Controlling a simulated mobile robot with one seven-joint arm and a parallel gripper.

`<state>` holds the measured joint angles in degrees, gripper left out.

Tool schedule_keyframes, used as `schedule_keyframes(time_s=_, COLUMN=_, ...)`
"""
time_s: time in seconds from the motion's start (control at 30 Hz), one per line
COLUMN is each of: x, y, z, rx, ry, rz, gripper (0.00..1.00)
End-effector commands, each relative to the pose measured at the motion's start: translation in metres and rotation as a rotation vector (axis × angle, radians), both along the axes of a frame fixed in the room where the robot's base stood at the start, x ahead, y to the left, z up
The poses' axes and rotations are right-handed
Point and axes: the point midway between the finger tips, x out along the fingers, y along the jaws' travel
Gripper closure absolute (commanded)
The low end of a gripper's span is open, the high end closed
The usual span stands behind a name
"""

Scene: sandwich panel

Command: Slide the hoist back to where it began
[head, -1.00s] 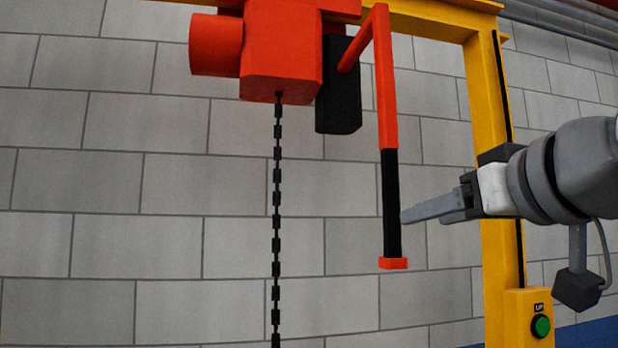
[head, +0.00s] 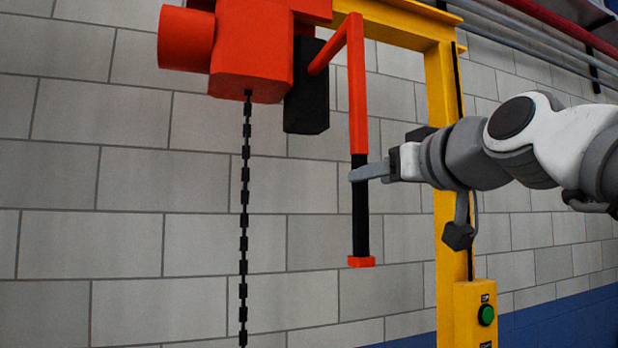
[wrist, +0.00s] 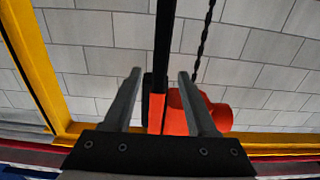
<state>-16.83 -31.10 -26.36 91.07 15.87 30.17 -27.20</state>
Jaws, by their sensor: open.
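The red hoist (head: 250,55) hangs under the yellow beam, with a dark box (head: 307,95) on its side. A red arm drops from it to an upright handle with a black grip (head: 360,225) and a red end cap. My gripper (head: 362,172) reaches in from the right, its near finger crossing in front of the upper part of the black grip. In the wrist view my gripper (wrist: 159,78) is open, and the black grip (wrist: 164,40) runs between its two fingers with a gap on each side. Part of the hoist (wrist: 222,114) shows behind the right finger.
A black chain (head: 244,200) hangs from the hoist, left of the handle. A yellow post (head: 445,110) stands behind my arm, with a control box and green button (head: 486,315) low on it. A grey block wall (head: 120,250) lies behind. Space below the handle is clear.

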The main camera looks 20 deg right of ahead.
Motion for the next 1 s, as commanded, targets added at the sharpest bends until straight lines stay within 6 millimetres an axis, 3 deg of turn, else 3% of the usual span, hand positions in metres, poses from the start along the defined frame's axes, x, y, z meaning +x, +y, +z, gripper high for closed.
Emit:
schedule_keyframes(time_s=0.2, x=0.048, y=0.002, z=0.001, rx=-0.001, ry=0.003, rz=0.002, gripper=0.43)
schedule_keyframes(time_s=0.4, x=0.074, y=0.003, z=0.001, rx=0.0, ry=0.001, rz=0.002, gripper=0.43)
schedule_keyframes(time_s=0.83, x=0.083, y=0.003, z=0.0, rx=0.0, ry=-0.001, rz=0.0, gripper=0.43)
schedule_keyframes(time_s=1.0, x=0.083, y=0.003, z=0.0, rx=0.0, ry=0.0, rz=0.0, gripper=0.71)
